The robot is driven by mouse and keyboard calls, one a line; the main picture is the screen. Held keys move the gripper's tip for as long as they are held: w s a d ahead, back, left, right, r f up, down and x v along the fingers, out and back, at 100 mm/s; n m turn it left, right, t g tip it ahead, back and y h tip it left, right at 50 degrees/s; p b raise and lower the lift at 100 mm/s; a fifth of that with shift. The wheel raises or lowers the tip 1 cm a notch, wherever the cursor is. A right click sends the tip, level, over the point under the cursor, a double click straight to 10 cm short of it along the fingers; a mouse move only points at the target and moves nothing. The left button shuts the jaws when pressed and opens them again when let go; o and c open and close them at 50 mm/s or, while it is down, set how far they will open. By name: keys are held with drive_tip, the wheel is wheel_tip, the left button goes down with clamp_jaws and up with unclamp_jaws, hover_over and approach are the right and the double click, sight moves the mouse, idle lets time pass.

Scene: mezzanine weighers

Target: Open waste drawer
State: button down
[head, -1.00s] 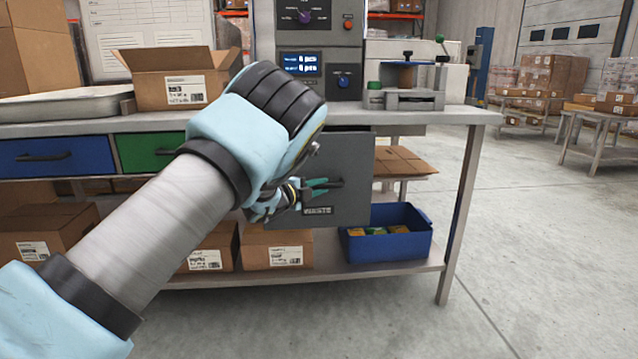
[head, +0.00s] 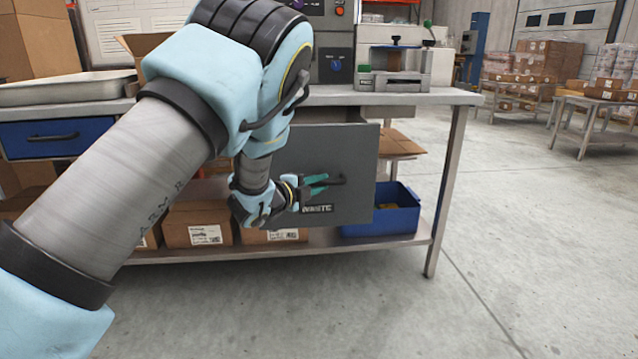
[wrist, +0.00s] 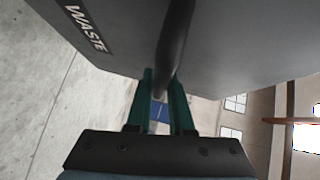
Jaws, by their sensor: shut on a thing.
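The waste drawer (head: 345,160) is a large grey front with a "WASTE" label, under the bench at the centre of the head view. It stands pulled out from the bench, with its top edge and side showing. My gripper (head: 318,184) has green fingers and is shut on the drawer's dark handle (head: 336,180). In the wrist view the handle (wrist: 175,45) runs between the two green fingers, beside the grey drawer front (wrist: 115,30). The inside of the drawer is mostly hidden by my arm and the front.
The bench top (head: 430,97) carries a machine (head: 395,68) and a tray (head: 60,90). A blue drawer (head: 58,137) is at the left. Cartons (head: 195,222) and a blue bin (head: 385,215) sit on the lower shelf.

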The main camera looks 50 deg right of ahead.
drive_tip(key=c, duration=0.8)
unclamp_jaws()
drive_tip(key=a+r, duration=0.1)
drive_tip(key=a, duration=0.9)
drive_tip(key=shift+s+a+r+p, duration=0.25)
drive_tip(key=shift+s+a+p, duration=0.1)
drive_tip(key=shift+s, duration=0.1)
